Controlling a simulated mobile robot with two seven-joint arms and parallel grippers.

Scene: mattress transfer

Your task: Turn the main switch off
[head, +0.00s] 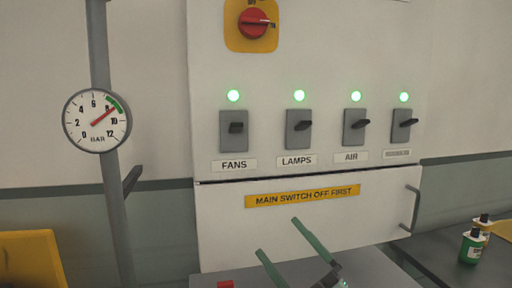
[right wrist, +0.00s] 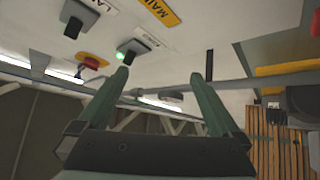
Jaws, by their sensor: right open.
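The main switch is a red rotary knob (head: 253,22) on a yellow plate, high on the white panel (head: 330,60); the picture's top edge cuts its plate. The knob's white-marked end points right. Its red knob also shows in the right wrist view (right wrist: 95,62), left of the fingers. My right gripper (head: 277,237) is open and empty, well below the knob, in front of the lower panel door. Its two green fingers stand apart in the right wrist view (right wrist: 160,75). My left gripper is not in view.
Several black lever switches, such as FANS (head: 234,130) and AIR (head: 355,126), sit under lit green lamps between gripper and knob. A yellow label (head: 302,196) reads MAIN SWITCH OFF FIRST. A pressure gauge (head: 97,120) on a pipe is left; bottles (head: 471,246) are right.

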